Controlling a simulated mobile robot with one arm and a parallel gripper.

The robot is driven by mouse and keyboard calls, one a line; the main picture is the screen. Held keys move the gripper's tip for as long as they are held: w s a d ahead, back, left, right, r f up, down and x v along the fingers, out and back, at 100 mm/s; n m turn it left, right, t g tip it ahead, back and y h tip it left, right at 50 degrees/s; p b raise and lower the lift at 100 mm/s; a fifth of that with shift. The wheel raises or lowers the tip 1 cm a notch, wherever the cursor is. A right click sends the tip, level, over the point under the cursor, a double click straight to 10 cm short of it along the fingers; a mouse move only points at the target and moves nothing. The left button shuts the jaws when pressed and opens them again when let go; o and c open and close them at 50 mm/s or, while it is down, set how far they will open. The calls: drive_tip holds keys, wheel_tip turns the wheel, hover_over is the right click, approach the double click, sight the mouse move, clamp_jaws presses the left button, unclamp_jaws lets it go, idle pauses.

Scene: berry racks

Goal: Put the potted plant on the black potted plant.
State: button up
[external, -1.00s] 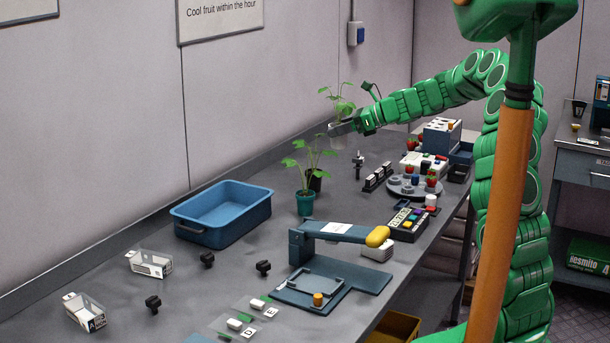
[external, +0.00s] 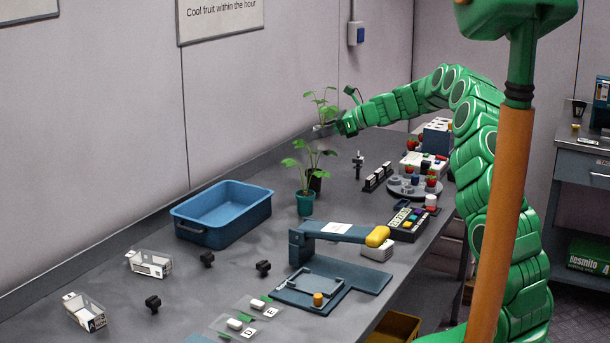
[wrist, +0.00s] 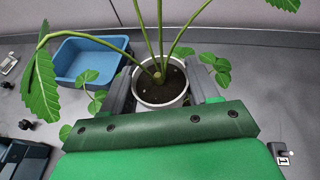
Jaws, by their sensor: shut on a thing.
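A leafy potted plant (external: 322,105) in a white pot (wrist: 163,105) is held by my gripper (external: 323,130). The wrist view shows the fingers (wrist: 160,92) on both sides of the pot, with dark soil and stems between them. In the external view the held plant is upright, above the bench near the wall. The black potted plant (external: 316,181) stands on the bench below my gripper, partly hidden behind a plant in a teal pot (external: 305,203). In the wrist view the black pot is hidden; only leaves from plants below show around the held pot.
A blue crate (external: 184,232) stands left of the plants. A lever press (external: 340,232) is in front of them. A grey round stand (external: 407,189) with strawberries, a keypad device (external: 408,221) and a small clamp-like tool (external: 358,164) are to the right.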

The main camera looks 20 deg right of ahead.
drive_tip(key=shift+w+a+f, duration=0.1)
drive_tip(key=shift+w+f, duration=0.1)
drive_tip(key=shift+w, duration=0.25)
drive_tip(key=shift+w+a+f, duration=0.25)
drive_tip(key=shift+w+f, duration=0.9)
drive_tip(key=shift+f, duration=0.3)
drive_tip(key=shift+w+a+f, duration=0.2)
drive_tip(key=shift+w+f, duration=0.95)
drive_tip(key=shift+f, duration=1.85)
drive_tip(key=o, duration=1.1)
drive_tip(key=shift+r, duration=0.1)
drive_tip(key=v, duration=1.2)
